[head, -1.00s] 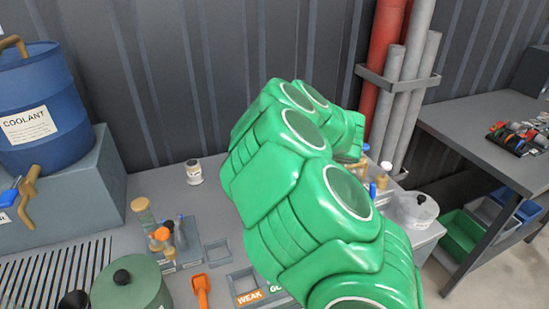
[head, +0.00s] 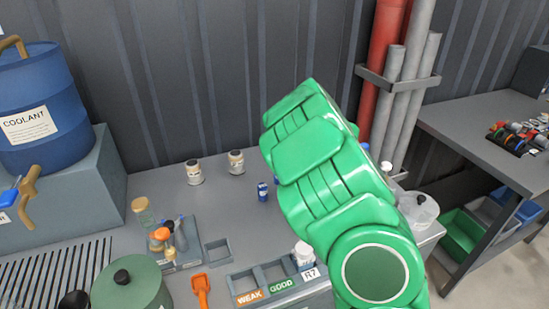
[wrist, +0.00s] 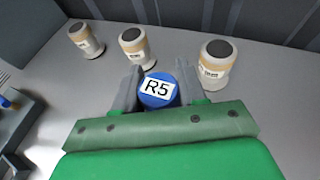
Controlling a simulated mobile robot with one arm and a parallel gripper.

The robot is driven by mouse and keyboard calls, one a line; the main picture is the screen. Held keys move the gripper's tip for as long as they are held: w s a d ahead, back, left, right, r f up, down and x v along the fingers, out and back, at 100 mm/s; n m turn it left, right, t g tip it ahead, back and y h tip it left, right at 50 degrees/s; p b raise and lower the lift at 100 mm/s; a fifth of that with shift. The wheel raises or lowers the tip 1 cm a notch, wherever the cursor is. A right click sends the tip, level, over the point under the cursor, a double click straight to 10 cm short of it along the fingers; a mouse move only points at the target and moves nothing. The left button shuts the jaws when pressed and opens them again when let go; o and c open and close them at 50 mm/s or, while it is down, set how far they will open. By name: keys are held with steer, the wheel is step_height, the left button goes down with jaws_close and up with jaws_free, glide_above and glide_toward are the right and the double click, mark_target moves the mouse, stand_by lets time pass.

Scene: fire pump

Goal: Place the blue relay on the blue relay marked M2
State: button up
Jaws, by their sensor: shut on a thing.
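My gripper (wrist: 160,92) is shut on a blue cylinder, the relay labelled R5 (wrist: 158,90), whose label faces the wrist camera.
Jars stand near the wall: two show in the head view (head: 194,172) (head: 236,162), a third in the wrist view (wrist: 214,62). A labelled tray (head: 275,276) holds a white bottle (head: 303,254). A green lidded pot (head: 130,290) stands at the front left.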

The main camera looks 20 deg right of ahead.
steer(key=shift+f, duration=1.15)
steer(key=shift+f, duration=0.1)
steer(key=o, duration=1.1)
steer(key=shift+c, duration=0.2)
steer(key=shift+r, duration=0.2)
steer(key=shift+v, duration=5.95)
